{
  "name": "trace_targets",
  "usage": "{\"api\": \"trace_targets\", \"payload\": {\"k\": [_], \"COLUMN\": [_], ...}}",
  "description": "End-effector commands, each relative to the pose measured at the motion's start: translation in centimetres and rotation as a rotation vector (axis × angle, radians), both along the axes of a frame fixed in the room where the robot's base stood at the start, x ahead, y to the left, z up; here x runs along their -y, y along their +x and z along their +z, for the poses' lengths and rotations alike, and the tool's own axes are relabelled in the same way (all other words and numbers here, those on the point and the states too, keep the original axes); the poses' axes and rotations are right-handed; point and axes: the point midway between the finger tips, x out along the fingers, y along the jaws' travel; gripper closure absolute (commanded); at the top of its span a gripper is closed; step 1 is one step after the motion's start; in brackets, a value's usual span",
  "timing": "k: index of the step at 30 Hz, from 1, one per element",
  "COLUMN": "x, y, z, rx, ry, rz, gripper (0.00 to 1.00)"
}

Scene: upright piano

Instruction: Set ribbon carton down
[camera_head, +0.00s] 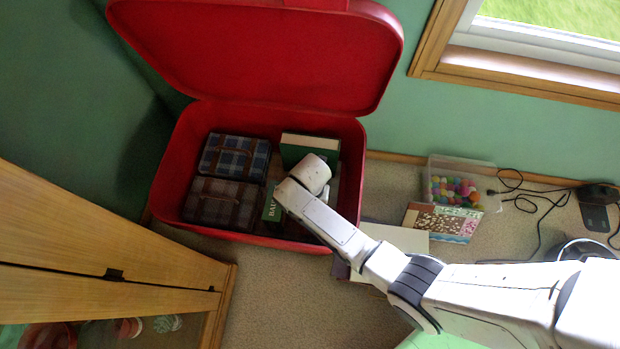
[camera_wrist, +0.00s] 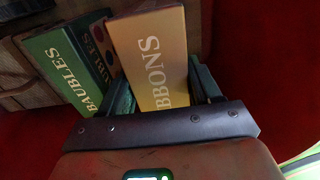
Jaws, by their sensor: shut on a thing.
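The ribbon carton (camera_wrist: 150,60), tan-yellow with white lettering ending in "BBONS", is between the fingers of my gripper (camera_wrist: 162,90) in the wrist view. My gripper is shut on it. In the head view my arm reaches into the open red chest (camera_head: 165,190), and its wrist hides the fingers and most or all of the carton. A green baubles box (camera_wrist: 62,75) lies just left of the carton in the wrist view, with another lettered box (camera_wrist: 100,45) between them. I cannot tell whether the carton touches the chest floor.
Two plaid cases, one blue (camera_head: 235,156) and one brown (camera_head: 221,203), fill the chest's left side. A green box (camera_head: 308,146) stands at its back right. The raised red lid (camera_head: 260,55) is behind. A clear bin of colored balls (camera_head: 455,188) is outside, right.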

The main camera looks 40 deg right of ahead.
Motion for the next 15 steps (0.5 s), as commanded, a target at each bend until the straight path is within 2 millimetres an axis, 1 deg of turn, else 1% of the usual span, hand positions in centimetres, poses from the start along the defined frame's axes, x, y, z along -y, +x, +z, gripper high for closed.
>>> {"api": "trace_targets", "payload": {"k": [1, 3, 6, 15], "x": [0.0, 0.0, 0.0, 0.0], "y": [0.0, 0.0, 0.0, 0.0], "z": [-0.9, -2.1, -3.1, -3.1], "rx": [0.0, -0.001, -0.001, 0.0], "ry": [0.0, 0.0, -0.001, 0.0], "rz": [0.0, 0.0, 0.0, 0.0], "gripper": [1.0, 1.0, 1.0, 1.0]}}
